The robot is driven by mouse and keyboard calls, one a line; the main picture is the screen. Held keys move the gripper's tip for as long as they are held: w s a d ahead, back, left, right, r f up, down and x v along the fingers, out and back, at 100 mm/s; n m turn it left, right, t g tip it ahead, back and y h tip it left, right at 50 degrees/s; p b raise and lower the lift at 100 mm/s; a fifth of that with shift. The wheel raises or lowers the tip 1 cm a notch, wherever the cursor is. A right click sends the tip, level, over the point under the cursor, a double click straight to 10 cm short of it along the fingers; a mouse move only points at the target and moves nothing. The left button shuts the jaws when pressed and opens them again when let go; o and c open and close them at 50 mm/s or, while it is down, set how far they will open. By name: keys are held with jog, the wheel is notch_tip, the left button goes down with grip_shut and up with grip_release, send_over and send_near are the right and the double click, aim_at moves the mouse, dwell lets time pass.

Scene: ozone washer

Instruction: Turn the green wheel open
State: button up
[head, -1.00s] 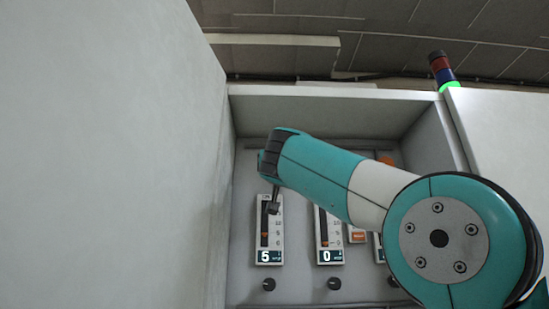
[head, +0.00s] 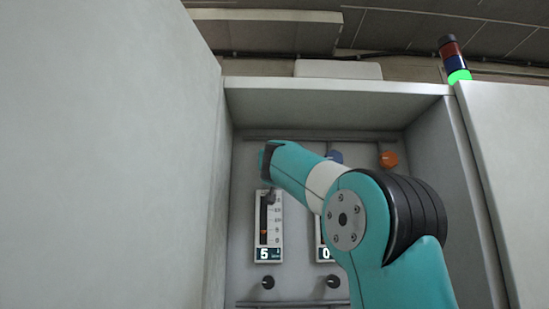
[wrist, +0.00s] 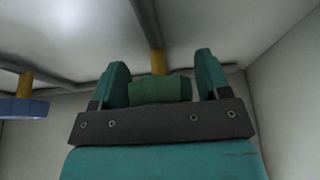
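The green wheel (wrist: 160,90) is in the middle of the wrist view, under a brown-yellow stem. It sits between the two teal fingers of my gripper (wrist: 161,80). The fingers are spread, one on each side of the wheel, with a narrow gap at the right; contact at the left cannot be made out. In the head view my wrist end (head: 268,162) is at the upper left of the panel recess, above the left gauge. There the fingers and the green wheel are hidden behind my arm.
A blue wheel (wrist: 22,108) hangs left of the green one; it shows partly in the head view (head: 334,157). An orange wheel (head: 388,159) is further right. The left gauge (head: 268,228) reads 5. Black knobs (head: 268,282) sit below. Recess walls stand close on both sides.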

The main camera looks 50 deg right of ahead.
jog(key=c, duration=0.6)
jog(key=shift+m+g+h+b, duration=0.35)
jog(key=shift+m+g, duration=0.15)
jog(key=shift+m, duration=0.8)
jog(key=o, duration=0.9)
jog(key=b+v, duration=0.9)
jog(key=v, duration=0.8)
jog(key=shift+s+b, duration=0.2)
jog(key=shift+b, duration=0.1)
jog(key=shift+a+f, duration=0.1)
jog(key=shift+f, duration=0.05)
